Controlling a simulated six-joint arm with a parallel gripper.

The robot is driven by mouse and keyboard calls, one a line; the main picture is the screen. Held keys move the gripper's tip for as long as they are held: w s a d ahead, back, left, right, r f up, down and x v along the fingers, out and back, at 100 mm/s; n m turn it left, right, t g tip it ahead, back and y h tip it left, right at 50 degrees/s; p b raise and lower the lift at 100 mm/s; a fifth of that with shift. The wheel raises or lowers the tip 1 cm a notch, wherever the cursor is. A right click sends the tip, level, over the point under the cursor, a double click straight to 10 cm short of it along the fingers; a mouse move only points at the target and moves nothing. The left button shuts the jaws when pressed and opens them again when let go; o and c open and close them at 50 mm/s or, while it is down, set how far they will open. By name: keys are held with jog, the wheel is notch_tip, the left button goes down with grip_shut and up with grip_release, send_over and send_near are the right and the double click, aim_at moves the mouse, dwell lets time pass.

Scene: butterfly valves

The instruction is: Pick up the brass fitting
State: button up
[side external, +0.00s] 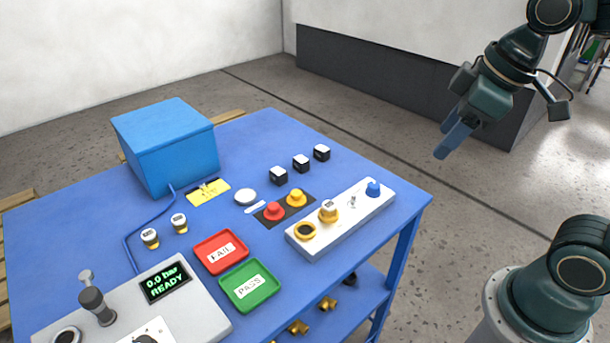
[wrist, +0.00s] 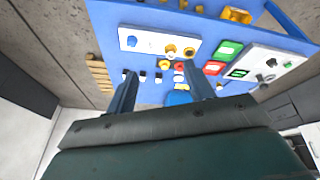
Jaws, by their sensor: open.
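Brass-coloured fittings lie on the lower shelf under the blue table, one (side external: 298,327) near the front edge and another (side external: 327,303) further right. They are partly cut off or shaded, and I cannot tell which one the task means. A brass-coloured piece (wrist: 237,14) also shows at the top of the wrist view. My gripper (side external: 445,150) is open and empty, high in the air to the right of the table and well apart from the fittings. In the wrist view, its two fingers (wrist: 162,70) are spread with nothing between them.
The blue table (side external: 85,225) holds a blue box (side external: 165,145), red tray (side external: 221,252), green tray (side external: 250,286), grey control console (side external: 195,305) and white block (side external: 355,212) with a yellow ring and yellow-and-white piece. Black-and-white cubes stand behind.

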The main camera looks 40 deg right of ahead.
jog(key=w+a+f+n+g, duration=0.2)
jog(key=w+f+n, duration=0.1)
jog(key=w+n, duration=0.5)
jog(key=n+g+y, duration=0.1)
jog(key=n+g, duration=0.1)
jog(key=n, duration=0.4)
send_near(330, 204)
jog(key=shift+a+f, duration=0.15)
jog(key=shift+f, duration=1.9)
jog(key=shift+f, duration=0.15)
jog(key=shift+w+a+f, duration=0.1)
jog(key=shift+a+f, duration=0.15)
jog(key=shift+f, duration=1)
jog(key=shift+w+a+f, duration=0.1)
jog(key=shift+a+f, duration=0.1)
jog(key=shift+f, duration=1)
jog(key=c, duration=1.1)
